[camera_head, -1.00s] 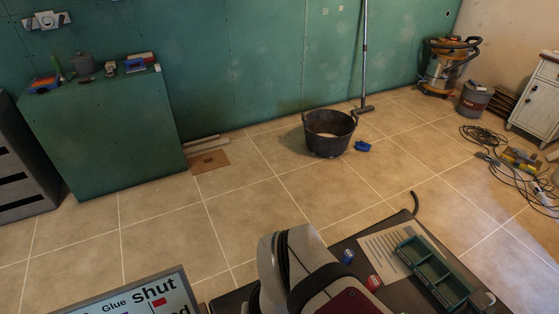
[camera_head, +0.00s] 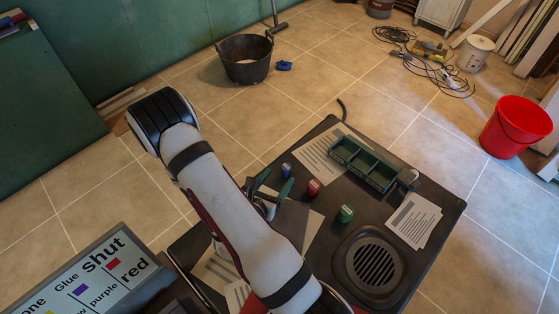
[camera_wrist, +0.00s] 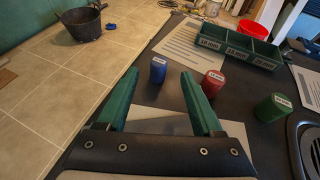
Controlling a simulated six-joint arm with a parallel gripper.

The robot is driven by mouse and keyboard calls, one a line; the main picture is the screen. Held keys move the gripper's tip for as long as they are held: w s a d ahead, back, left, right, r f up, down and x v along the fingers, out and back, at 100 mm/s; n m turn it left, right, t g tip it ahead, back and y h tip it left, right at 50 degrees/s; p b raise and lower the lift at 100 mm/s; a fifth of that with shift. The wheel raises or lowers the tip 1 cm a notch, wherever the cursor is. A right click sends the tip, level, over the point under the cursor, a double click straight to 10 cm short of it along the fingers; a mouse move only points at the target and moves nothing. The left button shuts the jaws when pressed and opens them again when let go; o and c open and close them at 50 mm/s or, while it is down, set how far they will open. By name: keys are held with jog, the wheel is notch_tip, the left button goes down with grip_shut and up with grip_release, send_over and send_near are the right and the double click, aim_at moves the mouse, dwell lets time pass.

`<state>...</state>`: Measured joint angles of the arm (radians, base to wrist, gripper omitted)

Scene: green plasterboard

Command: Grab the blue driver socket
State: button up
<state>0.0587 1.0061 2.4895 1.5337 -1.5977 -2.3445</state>
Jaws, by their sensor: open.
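The blue driver socket (camera_head: 286,170) stands upright on the dark table, near its left edge. In the wrist view the blue socket (camera_wrist: 158,70) is ahead of my gripper (camera_wrist: 154,82), between the lines of its two green fingers and a little beyond the tips. My gripper (camera_head: 272,188) is open and empty, low near the tabletop in the head view. A red socket (camera_head: 313,188) stands just right of the right finger; it also shows in the wrist view (camera_wrist: 212,84). A green socket (camera_head: 345,214) stands farther right, also in the wrist view (camera_wrist: 273,107).
A green compartment tray (camera_head: 362,165) with size labels sits at the back of the table (camera_head: 322,225). Paper sheets (camera_head: 330,146) lie near it. A round vent (camera_head: 374,262) is at the front right. A screen with colour words (camera_head: 95,280) stands at the left.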

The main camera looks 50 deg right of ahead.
aim_at(286, 168)
jog(key=x, duration=0.5)
jog(key=shift+w+d+f, duration=0.1)
jog(key=shift+d, duration=0.15)
grip_shut()
